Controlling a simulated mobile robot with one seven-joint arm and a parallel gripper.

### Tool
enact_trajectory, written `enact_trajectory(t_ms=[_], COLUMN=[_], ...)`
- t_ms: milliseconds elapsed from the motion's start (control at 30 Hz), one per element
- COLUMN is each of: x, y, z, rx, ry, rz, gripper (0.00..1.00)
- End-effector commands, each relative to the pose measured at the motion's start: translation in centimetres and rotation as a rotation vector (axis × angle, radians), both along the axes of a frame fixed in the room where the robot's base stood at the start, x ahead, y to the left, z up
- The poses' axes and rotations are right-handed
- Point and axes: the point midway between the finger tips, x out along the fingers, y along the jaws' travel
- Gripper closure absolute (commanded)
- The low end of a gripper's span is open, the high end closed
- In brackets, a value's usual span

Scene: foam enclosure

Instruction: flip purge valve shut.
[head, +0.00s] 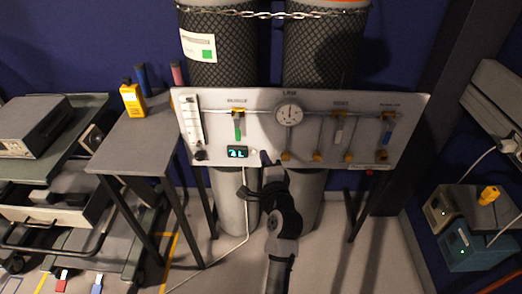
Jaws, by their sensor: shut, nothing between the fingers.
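A pale panel (215,155) carries several valves, with labels too small to read surely, so I cannot tell which is the purge valve. At the left, a green-handled valve (239,130) has its handle hanging down from a brass body. At the right, a grey-handled valve (339,134) and a blue-handled valve (387,130) also have their handles pointing down. My gripper (265,160) is shut and empty at the panel's lower edge, below and right of the green handle and left of the other two. It appears apart from all three handles.
A round gauge (289,113), a flow tube (193,122) and a lit display (237,152) sit on the panel. Brass fittings line its lower part. Two mesh-covered cylinders (220,45) stand behind. A small table (130,150) with a yellow device (132,99) stands left.

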Motion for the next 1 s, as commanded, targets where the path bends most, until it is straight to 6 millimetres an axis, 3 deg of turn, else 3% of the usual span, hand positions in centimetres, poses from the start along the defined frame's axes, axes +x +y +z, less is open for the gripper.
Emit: enact_trajectory(t_ms=[233, 800, 867, 1000], x=[-2.2, -2.3, -2.1, -1.7], y=[-0.5, -0.5, 0.3, 4.8], z=[0.0, 0.1, 1.1, 6.1], rx=[0.000, -0.001, -0.024, -0.150], ry=[0.000, -0.003, -0.031, -0.191], rz=[0.000, 0.002, 0.011, 0.051], gripper=[1.00, 1.00, 1.00, 1.00])
